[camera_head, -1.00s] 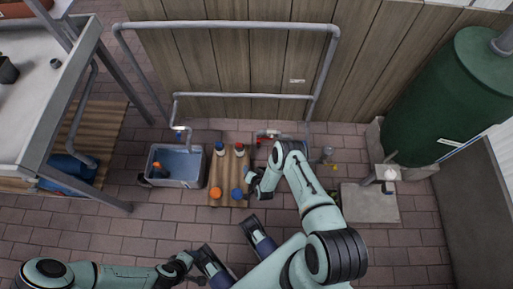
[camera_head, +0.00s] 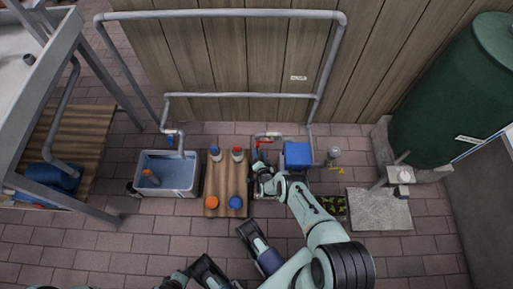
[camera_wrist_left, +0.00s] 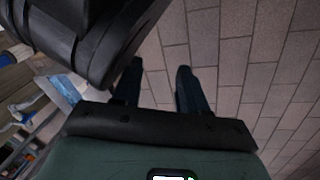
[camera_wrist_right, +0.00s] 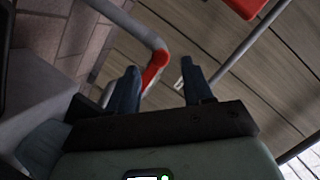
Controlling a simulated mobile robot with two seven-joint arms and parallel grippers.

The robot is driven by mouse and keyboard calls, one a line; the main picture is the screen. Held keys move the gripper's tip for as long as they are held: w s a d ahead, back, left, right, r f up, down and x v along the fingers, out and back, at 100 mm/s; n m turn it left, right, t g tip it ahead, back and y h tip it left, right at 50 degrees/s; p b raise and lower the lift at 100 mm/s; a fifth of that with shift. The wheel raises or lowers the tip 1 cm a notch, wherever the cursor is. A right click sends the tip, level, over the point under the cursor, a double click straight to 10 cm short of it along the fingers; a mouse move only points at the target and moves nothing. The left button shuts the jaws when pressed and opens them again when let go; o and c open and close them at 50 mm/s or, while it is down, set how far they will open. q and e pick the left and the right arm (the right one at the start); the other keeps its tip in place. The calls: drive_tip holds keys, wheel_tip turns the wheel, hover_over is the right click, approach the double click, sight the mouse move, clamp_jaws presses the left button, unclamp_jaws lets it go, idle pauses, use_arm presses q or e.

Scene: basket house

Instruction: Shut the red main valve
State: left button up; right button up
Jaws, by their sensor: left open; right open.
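The red valve (camera_head: 264,138) sits low on the grey pipework by the wooden wall, in the head view. My right gripper (camera_head: 258,158) is just in front of it, fingers pointing toward the wall. In the right wrist view the open right gripper (camera_wrist_right: 158,66) has a red curved part (camera_wrist_right: 154,68) on a grey pipe beyond and between its fingertips; I cannot tell whether they touch. Another red part (camera_wrist_right: 245,6) shows at the top edge. My left gripper (camera_wrist_left: 160,70) is open and empty above the paving.
A water-filled basin (camera_head: 168,189) and a wooden board (camera_head: 226,176) with several capped bottles stand left of my right gripper. A blue box (camera_head: 297,153) is close on its right. A planter (camera_head: 333,207), concrete slab (camera_head: 378,209) and green tank (camera_head: 455,95) are farther right.

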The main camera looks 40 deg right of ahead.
sight(258, 146)
drive_tip(key=b+x, duration=0.3)
drive_tip(key=x, duration=0.2)
drive_tip(key=shift+w+d+b, duration=0.15)
drive_tip(key=shift+w+b, duration=0.05)
drive_tip(key=shift+b, duration=0.1)
use_arm(q)
drive_tip(key=s+a+f+g, duration=0.1)
drive_tip(key=s+f+g, duration=0.2)
drive_tip(key=s+f, duration=0.2)
drive_tip(key=s, duration=0.3)
drive_tip(key=shift+s+n, duration=0.25)
drive_tip(key=shift+n, duration=0.05)
use_arm(e)
drive_tip(key=shift+w+d, duration=0.1)
drive_tip(key=shift+w, duration=0.05)
use_arm(q)
drive_tip(key=shift+f, duration=0.1)
use_arm(e)
drive_tip(key=shift+c, duration=0.3)
